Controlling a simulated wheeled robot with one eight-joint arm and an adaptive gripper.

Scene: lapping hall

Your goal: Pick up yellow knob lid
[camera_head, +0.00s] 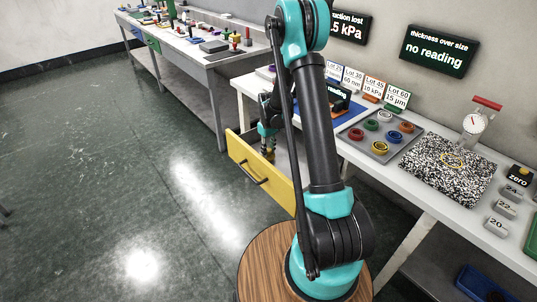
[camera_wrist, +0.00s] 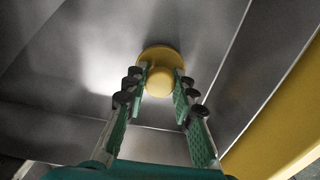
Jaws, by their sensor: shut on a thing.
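The yellow knob lid (camera_wrist: 159,54) shows in the wrist view as a round yellow disc with a ball knob facing the camera. My gripper (camera_wrist: 160,78) has its green-padded fingers on both sides of the knob and is shut on it. The lid is over the grey inside of the open drawer (camera_wrist: 60,119); I cannot tell whether it touches the floor. In the head view my gripper (camera_head: 268,148) reaches down into the drawer with the yellow front (camera_head: 262,175). The lid cannot be made out there.
The drawer's yellow front (camera_wrist: 285,125) and grey walls stand close around my gripper. The white bench (camera_head: 410,190) holds a grey tray (camera_head: 358,133) of coloured rings and a speckled plate (camera_head: 440,185). Another bench (camera_head: 215,58) with small items stands behind. The floor at left is clear.

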